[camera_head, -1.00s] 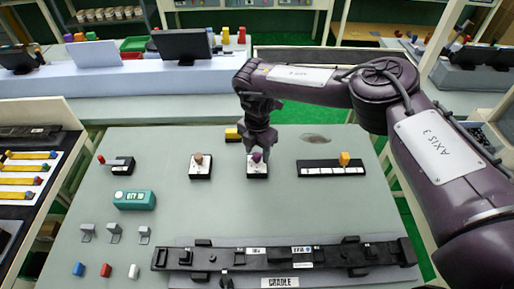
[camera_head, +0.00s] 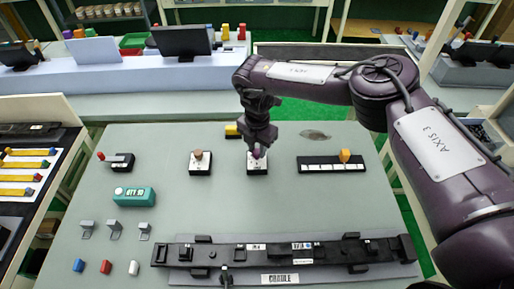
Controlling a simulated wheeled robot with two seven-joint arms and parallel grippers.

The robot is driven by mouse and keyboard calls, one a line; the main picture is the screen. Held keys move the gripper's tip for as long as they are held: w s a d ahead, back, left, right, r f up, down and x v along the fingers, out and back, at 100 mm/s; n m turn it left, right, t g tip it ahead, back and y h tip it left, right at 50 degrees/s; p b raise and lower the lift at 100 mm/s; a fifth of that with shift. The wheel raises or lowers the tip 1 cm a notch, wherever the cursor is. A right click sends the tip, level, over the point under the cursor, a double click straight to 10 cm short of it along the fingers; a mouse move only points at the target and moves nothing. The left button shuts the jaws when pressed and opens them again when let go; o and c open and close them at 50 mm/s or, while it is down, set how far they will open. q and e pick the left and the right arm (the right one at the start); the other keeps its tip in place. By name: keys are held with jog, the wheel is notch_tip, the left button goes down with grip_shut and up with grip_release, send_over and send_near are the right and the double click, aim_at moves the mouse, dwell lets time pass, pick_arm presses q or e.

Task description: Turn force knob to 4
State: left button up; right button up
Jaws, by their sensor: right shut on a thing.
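A purple knob (camera_head: 257,152) stands on a white-topped dial plate (camera_head: 257,168) with a black base, near the middle of the grey table. My right gripper (camera_head: 258,146) reaches down from above and is shut on the purple knob, hiding part of it. The dial's numbers are too small to read. A similar dial with a brown knob (camera_head: 198,154) stands to its left. I cannot read which dial is labelled force. My left gripper is not in view.
An orange-handled slider (camera_head: 345,156) stands right of the dial, and a yellow block (camera_head: 233,131) behind it. A red-handled switch (camera_head: 122,161), a teal counter box (camera_head: 134,196), metal clips and a long black cradle (camera_head: 280,254) share the grey table (camera_head: 215,215).

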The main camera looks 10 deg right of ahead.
aim_at(257, 150)
jog(key=n+b, duration=0.2)
jog(key=n, duration=0.1)
jog(key=shift+f+n+b, duration=0.1)
jog(key=shift+n+b, duration=0.2)
jog(key=shift+b, duration=0.05)
jog(key=shift+w+n+b, duration=0.1)
jog(key=shift+n+b, duration=0.45)
jog(key=shift+n, duration=0.55)
jog(key=shift+n+b, duration=0.45)
jog(key=shift+n, duration=0.75)
jog(key=shift+r, duration=0.2)
jog(key=o, duration=1)
notch_tip(257, 150, up, 7)
jog(key=shift+f+b, duration=0.1)
jog(key=shift+b, duration=0.7)
jog(key=shift+r, duration=0.45)
